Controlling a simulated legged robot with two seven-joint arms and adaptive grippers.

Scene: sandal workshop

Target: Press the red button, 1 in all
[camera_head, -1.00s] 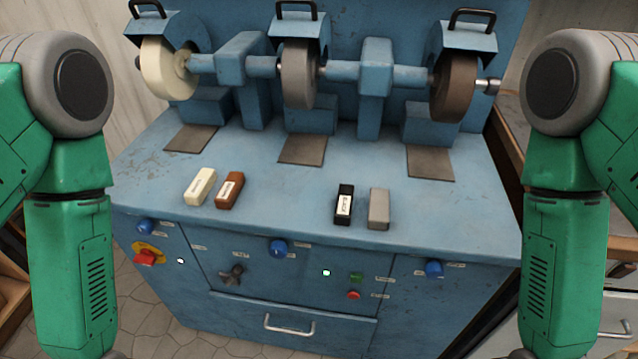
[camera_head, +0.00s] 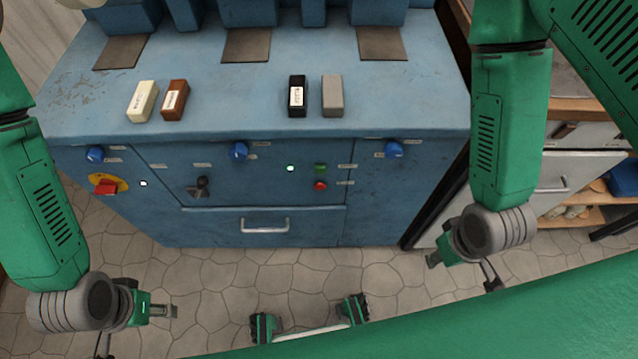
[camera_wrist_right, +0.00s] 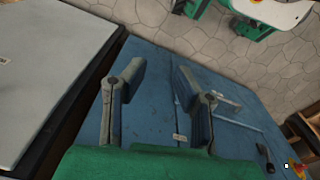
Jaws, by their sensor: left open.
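The small round red button (camera_head: 320,186) is on the blue machine's front panel in the head view, just below a green button (camera_head: 320,168). A larger red switch on a yellow plate (camera_head: 105,186) sits at the panel's left. My left gripper (camera_head: 166,311) is open and empty, low in front of the machine and apart from it. My right gripper (camera_head: 432,259) is low in front of the machine's right end, away from the red button. In the right wrist view its two fingers (camera_wrist_right: 160,78) are spread with nothing between them. I cannot make out the small red button there.
Blue knobs (camera_head: 239,151), a dark knob (camera_head: 200,187) and a drawer handle (camera_head: 265,226) stick out from the panel. Several blocks (camera_head: 332,96) lie on the machine's top. A bench (camera_head: 570,165) stands at right. The floor in front is clear.

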